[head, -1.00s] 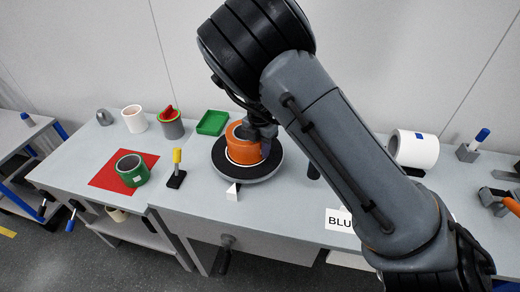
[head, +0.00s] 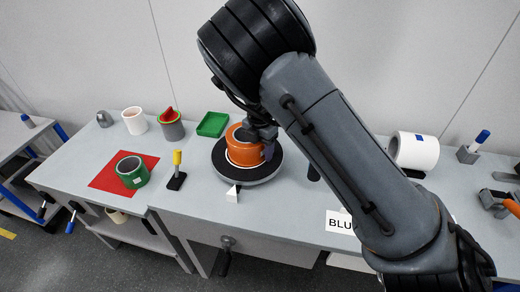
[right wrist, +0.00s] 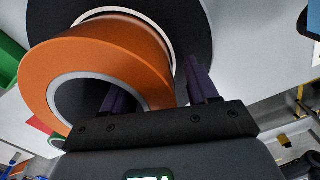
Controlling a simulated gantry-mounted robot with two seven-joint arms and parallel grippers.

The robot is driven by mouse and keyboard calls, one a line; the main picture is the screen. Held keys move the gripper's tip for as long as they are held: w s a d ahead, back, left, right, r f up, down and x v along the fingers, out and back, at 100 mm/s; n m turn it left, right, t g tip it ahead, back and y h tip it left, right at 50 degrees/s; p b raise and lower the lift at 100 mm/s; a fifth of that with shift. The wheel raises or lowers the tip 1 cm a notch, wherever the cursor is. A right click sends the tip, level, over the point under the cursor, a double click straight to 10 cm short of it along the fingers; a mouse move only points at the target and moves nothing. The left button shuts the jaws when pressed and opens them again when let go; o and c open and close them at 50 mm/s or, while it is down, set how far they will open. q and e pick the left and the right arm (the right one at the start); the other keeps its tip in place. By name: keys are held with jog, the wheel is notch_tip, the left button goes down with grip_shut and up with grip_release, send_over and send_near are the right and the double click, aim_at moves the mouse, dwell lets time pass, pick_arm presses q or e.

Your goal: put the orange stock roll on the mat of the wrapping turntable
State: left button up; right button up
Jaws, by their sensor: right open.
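The orange stock roll (head: 243,152) stands upright on the round black wrapping turntable (head: 273,168) in the head view. In the right wrist view the roll (right wrist: 80,62) shows its open grey core, with a white ring and the dark disc (right wrist: 200,22) beyond it. My right gripper (head: 261,145) is at the roll's right side. Its purple fingers (right wrist: 156,82) are open and straddle the roll's wall, one in the core and one outside. Whether either finger touches the wall I cannot tell. My left gripper is not in view.
A green roll (head: 133,172) sits on a red mat (head: 108,181), with a yellow-topped post (head: 177,170) between it and the turntable. A green tray (head: 212,124), a grey container (head: 171,127) and a white roll (head: 133,121) stand behind. A large white roll (head: 415,150) lies at right.

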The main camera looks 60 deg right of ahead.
notch_tip(320, 180, up, 12)
jog(key=p, duration=0.3)
jog(key=shift+p, duration=0.4)
